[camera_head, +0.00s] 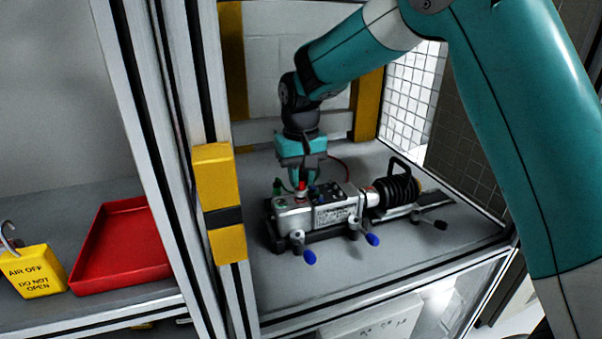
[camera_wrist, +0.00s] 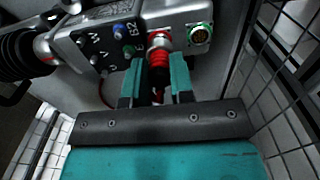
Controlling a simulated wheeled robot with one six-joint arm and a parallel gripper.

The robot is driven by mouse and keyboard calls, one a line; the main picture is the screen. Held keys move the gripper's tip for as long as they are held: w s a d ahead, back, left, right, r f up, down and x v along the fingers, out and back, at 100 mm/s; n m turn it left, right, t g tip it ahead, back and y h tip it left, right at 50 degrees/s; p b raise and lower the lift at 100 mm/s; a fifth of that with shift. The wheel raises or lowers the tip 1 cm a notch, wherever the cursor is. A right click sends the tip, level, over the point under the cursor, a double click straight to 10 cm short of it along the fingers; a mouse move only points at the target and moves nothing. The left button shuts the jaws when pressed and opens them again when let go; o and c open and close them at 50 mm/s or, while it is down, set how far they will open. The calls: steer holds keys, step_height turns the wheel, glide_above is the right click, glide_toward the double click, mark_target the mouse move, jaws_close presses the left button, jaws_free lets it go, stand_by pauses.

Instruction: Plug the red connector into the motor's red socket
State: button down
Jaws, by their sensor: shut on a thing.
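The motor (camera_head: 318,212) is a grey box lying on the bench, with a black ribbed bellows-like part at its right end. In the wrist view its terminal face (camera_wrist: 100,45) shows lettered blue, grey and green terminals. My gripper (camera_wrist: 158,72) points down over the motor's left part and is shut on the red connector (camera_wrist: 158,60). The red socket (camera_wrist: 158,38), metal with a red ring, is straight ahead of the connector. The two appear in line and meeting or nearly so; I cannot tell how deep the connector sits. A green-ringed socket (camera_wrist: 200,33) is just right of it.
Two blue-tipped clamp handles (camera_head: 309,257) stand at the motor's front. The yellow-and-black post fitting (camera_head: 218,203) and frame are at left. Outside are a red tray (camera_head: 122,247) and a yellow tag block (camera_head: 38,271). Wire mesh (camera_wrist: 285,80) is close at right in the wrist view.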

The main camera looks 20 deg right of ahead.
steer(key=shift+f, duration=0.4)
stand_by(0.4)
steer(key=c, duration=0.9)
jaws_free()
